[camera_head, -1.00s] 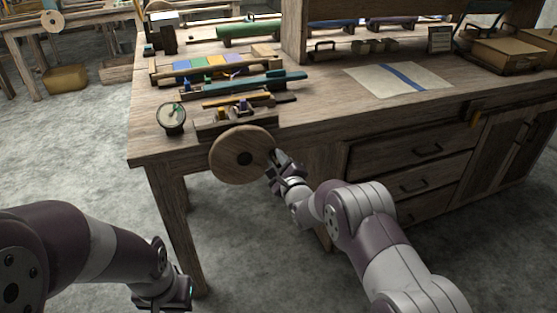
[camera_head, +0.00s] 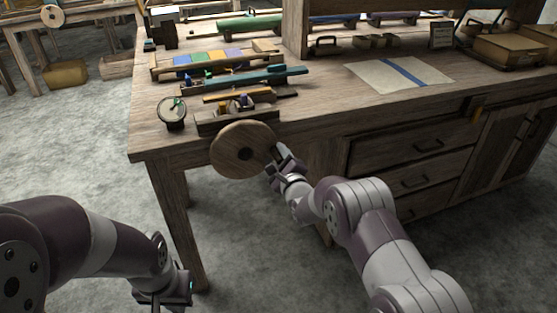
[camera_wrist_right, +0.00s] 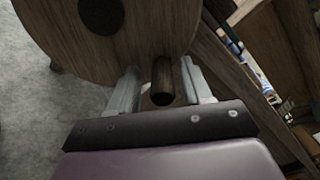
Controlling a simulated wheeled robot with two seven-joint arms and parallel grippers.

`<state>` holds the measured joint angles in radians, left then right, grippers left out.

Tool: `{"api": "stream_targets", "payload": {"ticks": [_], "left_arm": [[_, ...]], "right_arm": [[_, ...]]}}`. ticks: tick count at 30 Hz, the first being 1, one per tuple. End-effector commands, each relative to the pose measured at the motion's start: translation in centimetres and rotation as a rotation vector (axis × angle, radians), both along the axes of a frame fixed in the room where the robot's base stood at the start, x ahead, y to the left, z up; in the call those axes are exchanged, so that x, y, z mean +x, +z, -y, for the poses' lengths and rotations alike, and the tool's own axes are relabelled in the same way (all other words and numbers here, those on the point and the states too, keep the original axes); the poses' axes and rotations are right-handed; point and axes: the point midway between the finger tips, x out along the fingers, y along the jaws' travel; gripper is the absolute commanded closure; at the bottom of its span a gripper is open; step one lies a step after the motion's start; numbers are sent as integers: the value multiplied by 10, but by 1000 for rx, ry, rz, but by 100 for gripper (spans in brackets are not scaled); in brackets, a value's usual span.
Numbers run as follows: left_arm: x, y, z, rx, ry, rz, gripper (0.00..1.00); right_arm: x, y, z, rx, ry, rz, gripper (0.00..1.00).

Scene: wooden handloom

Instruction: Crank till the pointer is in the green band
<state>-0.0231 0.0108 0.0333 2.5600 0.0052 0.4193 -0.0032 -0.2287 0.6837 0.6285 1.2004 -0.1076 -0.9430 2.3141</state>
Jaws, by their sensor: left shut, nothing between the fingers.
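A round wooden crank wheel (camera_head: 230,162) is mounted at the front left of the bench. Its wooden peg handle (camera_wrist_right: 162,76) sticks out between the fingers of my right gripper (camera_wrist_right: 163,90), with a narrow gap seen on each side, so the jaws look open around it. In the head view my right gripper (camera_head: 277,157) is at the wheel's right edge. A small round dial (camera_head: 172,113) with a green mark stands on the bench's left corner; its pointer is too small to read. My left gripper (camera_head: 168,297) is low at the bottom left, shut and empty, away from the bench.
Drawers (camera_head: 415,160) are below on the right. Open floor lies left of the bench.

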Motion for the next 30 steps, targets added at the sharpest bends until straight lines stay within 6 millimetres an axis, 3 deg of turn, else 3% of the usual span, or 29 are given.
{"api": "stream_targets", "payload": {"ticks": [5, 18, 23, 30], "left_arm": [[0, 7, 0, 0, 0, 0, 100], [0, 27, 0, 0, 0, 0, 100], [0, 28, 0, 0, 0, 0, 100], [0, 28, 0, 0, 0, 0, 100]], "right_arm": [[-17, 3, 6, -1, -1, -2, 51], [-109, 1, 34, -2, 1, -3, 51], [-120, 0, 38, -2, 2, -2, 51], [-121, -1, 38, -1, 1, -1, 51]]}}
